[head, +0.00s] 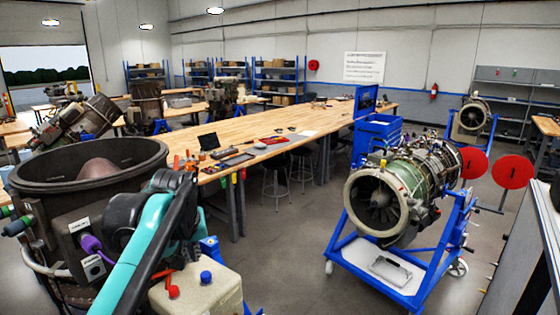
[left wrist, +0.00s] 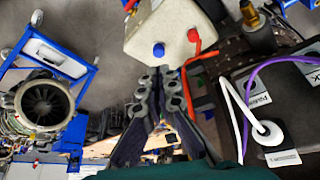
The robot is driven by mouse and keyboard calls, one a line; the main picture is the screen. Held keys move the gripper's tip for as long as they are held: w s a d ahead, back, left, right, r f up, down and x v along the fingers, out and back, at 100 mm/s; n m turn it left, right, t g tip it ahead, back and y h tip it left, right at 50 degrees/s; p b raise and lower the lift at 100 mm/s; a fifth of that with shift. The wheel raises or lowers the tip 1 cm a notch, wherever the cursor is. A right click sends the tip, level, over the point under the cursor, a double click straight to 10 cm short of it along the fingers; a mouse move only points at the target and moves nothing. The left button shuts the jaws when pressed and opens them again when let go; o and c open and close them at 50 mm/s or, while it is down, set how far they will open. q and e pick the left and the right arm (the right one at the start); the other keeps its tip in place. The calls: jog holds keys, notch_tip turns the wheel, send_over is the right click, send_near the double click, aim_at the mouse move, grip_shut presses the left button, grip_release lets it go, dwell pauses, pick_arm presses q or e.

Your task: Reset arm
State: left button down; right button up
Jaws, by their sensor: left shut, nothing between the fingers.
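My left arm (head: 141,243), teal and black, comes in from the lower left of the head view and reaches over beside the large dark engine casing (head: 88,158). My left gripper (left wrist: 159,72) shows in the left wrist view with its two dark fingers drawn together at the tips. It is shut and holds nothing. Beyond its tips is a beige box (left wrist: 170,25) with a blue cap and a red cap. The same beige box (head: 208,296) shows at the bottom of the head view. My right gripper is not in view.
A turbine engine (head: 385,200) rests on a blue wheeled stand (head: 440,270) at the right. A long wooden workbench (head: 290,127) with tools crosses the middle. White and purple cables (left wrist: 245,110) lie close right of the gripper. The grey floor (head: 285,250) between is clear.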

pick_arm(q)
jog(key=s+d+f+m+b, duration=0.1)
jog(key=s+f+b, duration=0.5)
jog(key=f, duration=0.8)
jog(key=s+d+f+m+t+h+b, duration=0.1)
jog(key=s+f+b, duration=0.6)
jog(key=f, duration=0.7)
jog(key=s+d+f+m+t+b, duration=0.1)
jog(key=s+f+b, duration=0.6)
jog(key=f, duration=0.7)
jog(key=shift+s+f+m, duration=0.25)
jog(key=shift+m, duration=0.25)
jog(key=shift+r, duration=0.1)
